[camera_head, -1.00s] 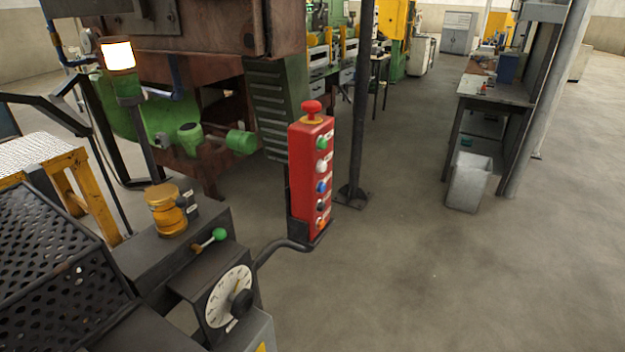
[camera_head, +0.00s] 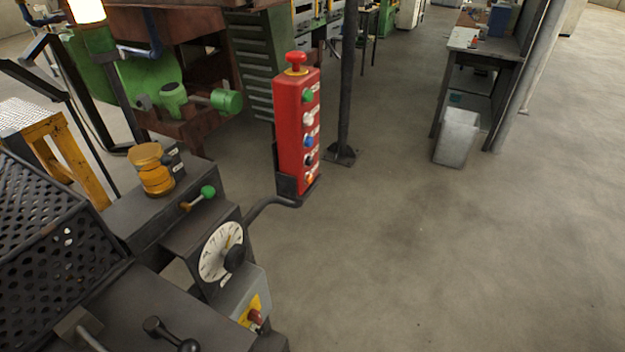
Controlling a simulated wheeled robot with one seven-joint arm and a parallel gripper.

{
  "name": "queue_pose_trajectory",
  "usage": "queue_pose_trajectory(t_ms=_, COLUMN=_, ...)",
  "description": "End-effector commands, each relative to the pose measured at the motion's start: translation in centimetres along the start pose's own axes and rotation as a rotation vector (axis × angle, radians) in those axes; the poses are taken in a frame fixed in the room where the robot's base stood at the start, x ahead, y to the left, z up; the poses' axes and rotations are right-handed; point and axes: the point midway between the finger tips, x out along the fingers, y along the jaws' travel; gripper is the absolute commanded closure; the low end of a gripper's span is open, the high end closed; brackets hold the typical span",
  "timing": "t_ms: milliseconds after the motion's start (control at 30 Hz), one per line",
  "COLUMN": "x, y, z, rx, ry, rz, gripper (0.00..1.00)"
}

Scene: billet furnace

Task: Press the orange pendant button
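The red pendant box (camera_head: 291,130) stands upright in the middle of the head view, on a dark bent arm from the machine at left. A red mushroom button (camera_head: 296,60) sits on its top. Down its right-hand face run a green button (camera_head: 307,96), a white one (camera_head: 308,119), a blue one (camera_head: 309,141), a dark one (camera_head: 309,160) and, lowest, the orange button (camera_head: 309,177). The orange button is small and partly seen near the box's bottom edge. My gripper is not in view.
A dark machine with a white dial (camera_head: 221,252), a green-knobbed lever (camera_head: 207,192) and a perforated guard (camera_head: 60,235) fills the lower left. A dark post (camera_head: 346,90) stands behind the pendant. A grey bin (camera_head: 457,137) stands beside a workbench at right. The floor at right is clear.

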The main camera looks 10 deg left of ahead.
Motion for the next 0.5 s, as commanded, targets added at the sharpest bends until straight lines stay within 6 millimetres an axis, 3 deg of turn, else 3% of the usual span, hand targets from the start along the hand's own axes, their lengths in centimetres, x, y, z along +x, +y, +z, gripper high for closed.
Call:
queue_pose_trajectory(t_ms=33, x=0.00, y=0.00, z=0.00, rx=0.000, ry=0.000, rz=0.000, gripper=0.56)
queue_pose_trajectory(t_ms=267, x=0.00, y=0.00, z=0.00, rx=0.000, ry=0.000, rz=0.000, gripper=1.00)
queue_pose_trajectory(t_ms=500, x=0.00, y=0.00, z=0.00, rx=0.000, ry=0.000, rz=0.000, gripper=1.00)
